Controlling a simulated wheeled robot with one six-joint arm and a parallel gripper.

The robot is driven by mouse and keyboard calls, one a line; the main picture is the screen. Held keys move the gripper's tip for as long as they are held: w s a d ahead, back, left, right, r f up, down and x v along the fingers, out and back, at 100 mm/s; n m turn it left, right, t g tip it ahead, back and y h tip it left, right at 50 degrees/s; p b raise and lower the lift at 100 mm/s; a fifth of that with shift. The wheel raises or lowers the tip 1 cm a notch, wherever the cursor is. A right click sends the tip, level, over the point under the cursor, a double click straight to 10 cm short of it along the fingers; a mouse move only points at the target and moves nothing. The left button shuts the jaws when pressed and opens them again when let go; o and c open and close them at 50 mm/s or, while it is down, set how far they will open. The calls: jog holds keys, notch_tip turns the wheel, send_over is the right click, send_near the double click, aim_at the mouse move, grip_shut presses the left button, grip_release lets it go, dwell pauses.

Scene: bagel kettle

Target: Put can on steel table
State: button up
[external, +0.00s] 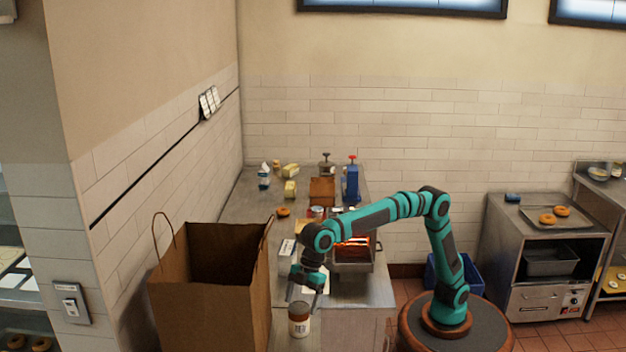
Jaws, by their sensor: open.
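My gripper (304,296) is open and points down, just above a jar-like container (299,321) with a pale top, brown body and white label. The container stands upright near the front end of the long steel counter (362,291). I cannot tell if the fingertips reach around its top. A small silver and reddish can-like item (317,212) stands further back on the counter, partly hidden by my arm. A separate steel table (500,230) stands at the right, with a tray of bagels on top.
A tall open brown paper bag (205,300) stands just left of my gripper. A metal container (354,255) with a glowing orange interior sits behind my forearm. Bottles, packets and a blue device (352,184) crowd the counter's back. A blue bin (470,278) is on the floor.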

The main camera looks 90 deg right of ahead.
jog(key=v, duration=0.6)
jog(key=shift+r, duration=0.15)
jog(key=s+d+r+m+t, duration=0.2)
jog(key=s+d+r, duration=0.2)
jog(key=d, duration=0.7)
jog(key=s+d+r+m+t, duration=0.2)
jog(key=s+d+r+t, duration=0.15)
jog(key=d, duration=0.75)
jog(key=s+d+r+m+t, duration=0.25)
jog(key=s+d, duration=0.25)
jog(key=d, duration=0.6)
jog(key=s+d+t, duration=0.1)
jog(key=s+d, duration=0.3)
jog(key=s+d+m+t+h, duration=0.1)
jog(key=s+d, duration=0.3)
jog(key=s+d+m+t, duration=0.1)
jog(key=s+d, duration=0.2)
jog(key=d, duration=0.1)
jog(key=shift+s+d+f, duration=0.1)
jog(key=shift+s+f, duration=0.3)
jog(key=s+d+f+m+t+h, duration=0.1)
jog(key=s+d+f, duration=0.1)
jog(key=s, duration=0.4)
jog(key=s+d+f+m+t+h, duration=0.1)
jog(key=s+d+f+t, duration=0.1)
jog(key=s+d, duration=0.3)
jog(key=shift+s+f+t+h, duration=0.3)
jog(key=shift+s+f+h, duration=0.1)
jog(key=shift+s+f, duration=0.35)
jog(key=shift+w, duration=0.1)
